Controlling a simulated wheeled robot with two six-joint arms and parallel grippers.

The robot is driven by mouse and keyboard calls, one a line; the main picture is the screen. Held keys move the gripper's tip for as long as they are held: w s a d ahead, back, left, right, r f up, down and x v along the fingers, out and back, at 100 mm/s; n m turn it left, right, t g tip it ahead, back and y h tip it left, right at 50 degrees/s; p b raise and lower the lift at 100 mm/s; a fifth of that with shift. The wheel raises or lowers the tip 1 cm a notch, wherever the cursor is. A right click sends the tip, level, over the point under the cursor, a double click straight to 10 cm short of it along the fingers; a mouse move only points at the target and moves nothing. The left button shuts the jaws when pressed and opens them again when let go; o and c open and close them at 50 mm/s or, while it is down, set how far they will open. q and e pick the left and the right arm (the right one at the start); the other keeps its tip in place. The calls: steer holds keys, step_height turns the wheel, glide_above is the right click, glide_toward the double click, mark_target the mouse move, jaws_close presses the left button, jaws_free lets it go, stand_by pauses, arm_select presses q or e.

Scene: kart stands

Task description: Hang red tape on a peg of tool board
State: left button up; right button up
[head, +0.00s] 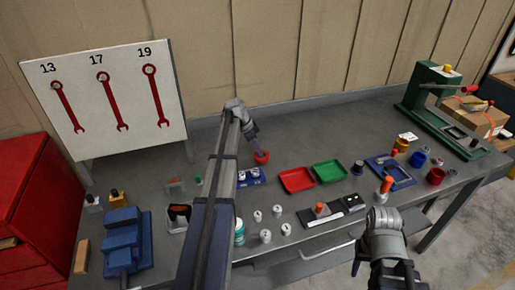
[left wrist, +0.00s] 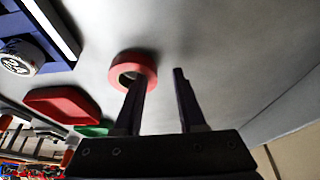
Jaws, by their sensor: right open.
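The red tape (head: 262,157) is a small ring near the middle of the workbench. In the left wrist view the red tape (left wrist: 151,70) lies just beyond my fingertips. My left gripper (head: 258,149) is open above it. In the left wrist view, one finger of my left gripper (left wrist: 160,76) overlaps the ring's hole and the other stands outside its right side; contact cannot be told. The white tool board (head: 105,75) stands at the back left, with red wrenches under 13, 17 and 19. No free peg can be made out. My right gripper (head: 382,215) is open at the front right.
A red tray (head: 297,180) and a green tray (head: 328,173) lie right of the tape. A blue holder (head: 250,178) sits close in front of it. A blue vise (head: 124,240) stands front left, a green press (head: 440,105) at the right. The bench behind the tape is clear.

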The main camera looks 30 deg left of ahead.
arm_select(q)
steer(key=p+v, duration=1)
steer(key=v, duration=0.1)
steer(key=shift+s+r, duration=0.15)
steer(key=shift+r, duration=0.15)
steer(key=s+d+n+g, duration=0.1)
steer(key=s+d, duration=0.2)
steer(key=d, duration=0.6)
steer(key=s+d+f+g+y, duration=0.1)
steer(key=s+d, duration=0.2)
steer(key=d, duration=0.7)
steer(key=s+d+n+g, duration=0.1)
steer(key=s+d, duration=0.2)
steer(key=d, duration=0.6)
steer(key=s+d+n+y, duration=0.2)
steer(key=s+d+y, duration=0.1)
steer(key=s+d, duration=1.1)
steer(key=shift+s+d+f, duration=0.15)
steer(key=shift+s+f, duration=0.1)
steer(key=shift+s, duration=0.7)
steer(key=shift+f, duration=0.1)
